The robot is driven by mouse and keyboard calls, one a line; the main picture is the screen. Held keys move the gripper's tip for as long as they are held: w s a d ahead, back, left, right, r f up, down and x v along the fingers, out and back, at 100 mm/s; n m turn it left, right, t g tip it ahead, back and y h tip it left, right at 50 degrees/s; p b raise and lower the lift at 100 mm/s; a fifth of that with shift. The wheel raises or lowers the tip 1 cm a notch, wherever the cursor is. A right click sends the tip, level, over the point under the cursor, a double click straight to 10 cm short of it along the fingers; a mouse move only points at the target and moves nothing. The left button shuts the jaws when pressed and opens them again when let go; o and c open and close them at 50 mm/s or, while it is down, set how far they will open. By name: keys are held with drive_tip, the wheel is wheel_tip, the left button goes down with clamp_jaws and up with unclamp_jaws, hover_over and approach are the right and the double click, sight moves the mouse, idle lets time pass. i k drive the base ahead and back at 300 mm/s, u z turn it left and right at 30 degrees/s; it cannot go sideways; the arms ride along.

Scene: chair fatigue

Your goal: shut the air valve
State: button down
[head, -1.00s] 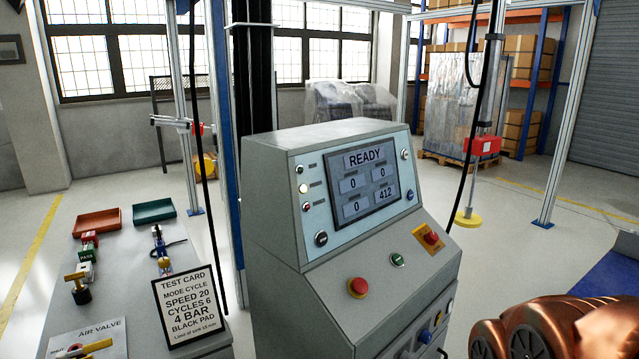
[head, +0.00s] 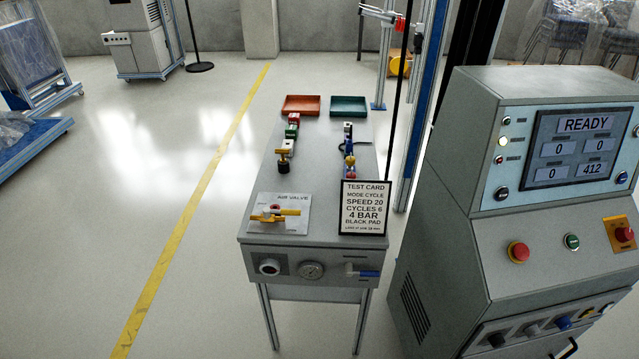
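The air valve (head: 275,213) sits on a white plate marked AIR VALVE (head: 300,227) on the front top of a narrow grey bench (head: 262,238). It has a yellow lever (head: 290,212) that lies roughly crosswise, pointing right. A brass-coloured part shows at the valve's left and front. The small print on the plate is too small to read, so I cannot tell open from shut. My gripper is not in view.
A test card (head: 364,208) stands right of the valve plate. Red (head: 303,105) and green (head: 348,106) trays and several small fittings lie farther back. A grey control console (head: 440,210) reading READY stands at right. The floor left of the bench is clear.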

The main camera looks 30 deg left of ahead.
sight(284, 212)
drive_tip(key=u, duration=1.6)
drive_tip(key=k, duration=0.75)
drive_tip(key=u, duration=0.85)
drive_tip(key=i, duration=0.5)
drive_tip(key=z, duration=0.05)
